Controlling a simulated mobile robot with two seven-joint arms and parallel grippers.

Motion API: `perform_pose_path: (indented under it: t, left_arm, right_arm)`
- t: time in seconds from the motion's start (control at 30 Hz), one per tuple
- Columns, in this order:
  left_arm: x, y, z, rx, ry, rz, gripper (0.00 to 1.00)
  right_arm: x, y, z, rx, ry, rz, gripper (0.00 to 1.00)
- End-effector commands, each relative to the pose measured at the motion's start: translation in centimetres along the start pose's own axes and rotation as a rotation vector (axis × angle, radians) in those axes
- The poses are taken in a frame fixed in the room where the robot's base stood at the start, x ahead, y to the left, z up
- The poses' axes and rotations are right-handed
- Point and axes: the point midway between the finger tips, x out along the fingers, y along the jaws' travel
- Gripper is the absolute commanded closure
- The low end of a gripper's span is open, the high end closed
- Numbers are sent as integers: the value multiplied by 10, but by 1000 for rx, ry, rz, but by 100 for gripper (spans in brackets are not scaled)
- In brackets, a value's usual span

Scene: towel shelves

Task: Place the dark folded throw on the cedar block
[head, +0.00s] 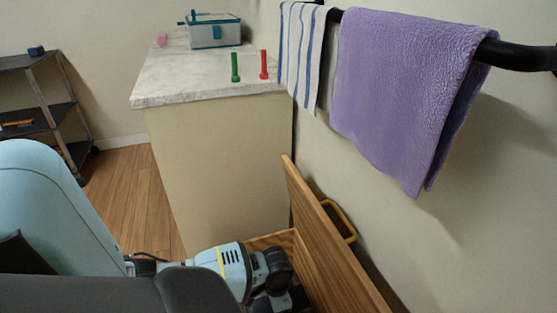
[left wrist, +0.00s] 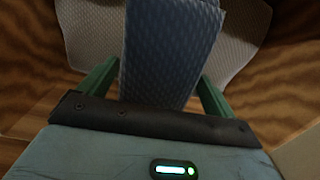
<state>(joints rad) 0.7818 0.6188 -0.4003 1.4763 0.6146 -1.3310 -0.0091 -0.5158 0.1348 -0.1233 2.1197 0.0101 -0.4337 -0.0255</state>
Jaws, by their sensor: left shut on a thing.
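A dark blue-grey folded throw (left wrist: 172,45) with a fine pattern stands between the green fingers of my left gripper (left wrist: 157,85) in the left wrist view. The gripper is shut on it. A pale textured cloth (left wrist: 85,25) lies beneath, inside brown wood-grained walls. In the head view my left arm reaches down into an open wooden chest (head: 273,240), and the throw is hidden there by my wrist. I cannot make out the cedar block in either view. My right gripper is not in view.
A purple towel (head: 405,85) and a striped towel (head: 300,50) hang on a black rail. A counter (head: 190,75) holds a teal-trimmed box (head: 215,32). Dark shelves (head: 40,122) stand left.

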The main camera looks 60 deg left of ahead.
Motion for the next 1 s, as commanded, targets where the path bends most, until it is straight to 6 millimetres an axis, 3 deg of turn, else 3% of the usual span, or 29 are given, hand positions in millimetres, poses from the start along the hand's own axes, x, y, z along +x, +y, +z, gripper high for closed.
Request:
perform_pose_path:
  t: [0.03, 0.3, 0.6, 1.0]
  left_arm:
    - [9, 0, 0, 0, -1, 0, 41]
    - [16, 0, -1, 0, 1, -1, 41]
    - [59, 0, 0, -1, -2, -1, 41]
    - [62, -1, -1, 0, 2, -2, 41]
  right_arm:
    - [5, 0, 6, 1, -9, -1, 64]
    - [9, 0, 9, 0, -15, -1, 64]
    - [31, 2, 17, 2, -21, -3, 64]
    - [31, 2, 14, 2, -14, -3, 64]
